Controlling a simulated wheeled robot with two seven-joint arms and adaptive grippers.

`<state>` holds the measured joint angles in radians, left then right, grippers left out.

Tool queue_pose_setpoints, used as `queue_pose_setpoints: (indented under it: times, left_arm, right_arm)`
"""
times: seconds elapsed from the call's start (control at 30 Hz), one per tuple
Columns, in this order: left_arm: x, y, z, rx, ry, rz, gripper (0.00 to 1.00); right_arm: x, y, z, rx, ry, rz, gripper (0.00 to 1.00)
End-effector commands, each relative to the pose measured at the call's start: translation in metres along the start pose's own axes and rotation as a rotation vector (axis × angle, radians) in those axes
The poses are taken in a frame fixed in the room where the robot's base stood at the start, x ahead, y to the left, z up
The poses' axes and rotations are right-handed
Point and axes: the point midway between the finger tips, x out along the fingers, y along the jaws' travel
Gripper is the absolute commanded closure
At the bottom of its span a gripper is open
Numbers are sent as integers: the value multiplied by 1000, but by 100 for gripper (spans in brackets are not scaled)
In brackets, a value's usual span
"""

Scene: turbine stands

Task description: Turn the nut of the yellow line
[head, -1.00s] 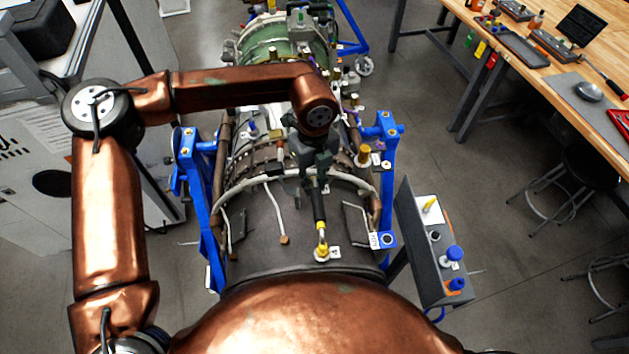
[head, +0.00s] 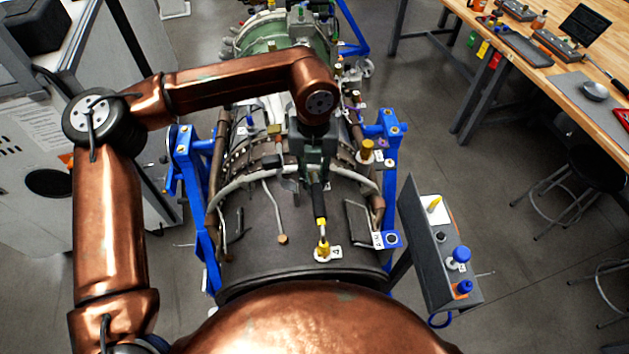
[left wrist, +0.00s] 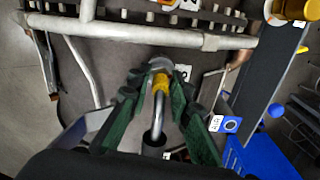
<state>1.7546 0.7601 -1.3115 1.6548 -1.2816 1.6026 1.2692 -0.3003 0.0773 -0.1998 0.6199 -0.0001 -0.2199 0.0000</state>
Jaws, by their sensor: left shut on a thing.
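The yellow line is a bent metal tube with a yellow band; its lower yellow end (head: 323,250) shows in the head view beside a small white tag marked 4. In the left wrist view the yellow band (left wrist: 161,83) and a grey nut (left wrist: 160,64) lie between the green fingertips. My left gripper (head: 319,217) reaches down over the engine; it also shows in the left wrist view (left wrist: 159,82). It is shut on the nut, whose sides are partly hidden by the fingers. My right gripper is in neither view.
The turbine engine (head: 260,245) sits between blue stand frames (head: 197,190). A curved white pipe (left wrist: 130,30) crosses beyond the gripper. A grey panel with blue knobs (head: 432,255) stands close at the right.

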Motion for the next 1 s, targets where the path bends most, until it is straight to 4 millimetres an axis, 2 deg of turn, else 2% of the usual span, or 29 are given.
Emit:
queue_pose_setpoints:
  times: [0.1,0.43,1.0]
  left_arm:
    - [1,0,1,87,-1,-1,100]
    - [0,0,1,254,-1,-1,100]
    - [-1,0,1,300,-2,-1,100]
  right_arm:
    - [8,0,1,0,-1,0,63]
    - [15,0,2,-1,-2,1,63]
    - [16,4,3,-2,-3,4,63]
